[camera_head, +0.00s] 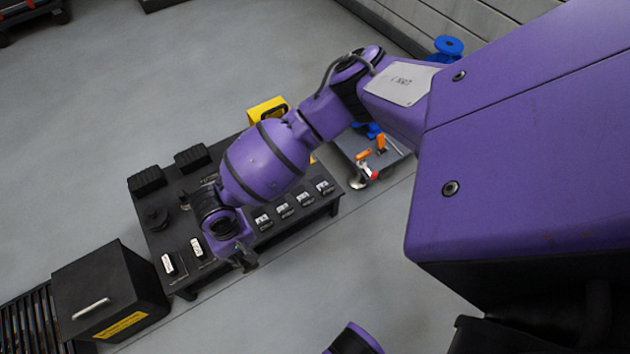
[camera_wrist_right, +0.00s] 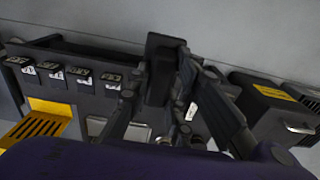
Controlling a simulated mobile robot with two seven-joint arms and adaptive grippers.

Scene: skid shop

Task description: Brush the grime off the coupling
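My right gripper (camera_head: 243,258) hangs at the near edge of a dark bench (camera_head: 222,164), below its purple wrist. No brush is clearly identifiable. Part of the bench is hidden behind my arm. My left gripper is out of view.
Several labelled blocks (camera_head: 285,210) line the bench's near edge. Two black ribbed blocks (camera_head: 192,157) sit at its back. A black box (camera_head: 108,291) stands left. A low grey stand (camera_head: 395,156) right holds orange-handled tools (camera_head: 381,142). The floor in front is clear.

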